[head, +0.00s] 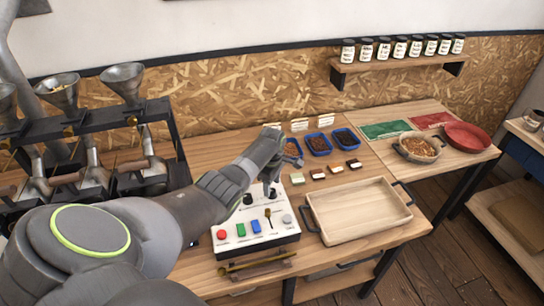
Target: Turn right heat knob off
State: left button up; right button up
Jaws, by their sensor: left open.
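The white control box (252,243) stands on the wooden table in the head view. A dark knob (248,199) sits at the left of its back row. My left gripper (268,188) reaches in from the left and points down over the right part of that row. It is open, and its fingers are at or just above a dark knob (272,194), which they partly hide. I cannot tell whether they touch it or which way it is turned. The front of the box carries red, green and blue buttons, a dark lever (268,213) and a grey knob (287,219). My right gripper is out of view.
An empty wooden tray (360,234) with dark handles lies close right of the box. Blue bowls of beans (318,144) and small blocks stand behind. A brass-coloured rod (257,262) lies in front. Hopper machines (90,125) fill the left.

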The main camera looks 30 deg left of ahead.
aim_at(272, 190)
pick_arm(q)
notch_tip(272, 190, up, 15)
jog(key=b, duration=0.1)
jog(key=shift+f, duration=0.15)
dwell(0.6)
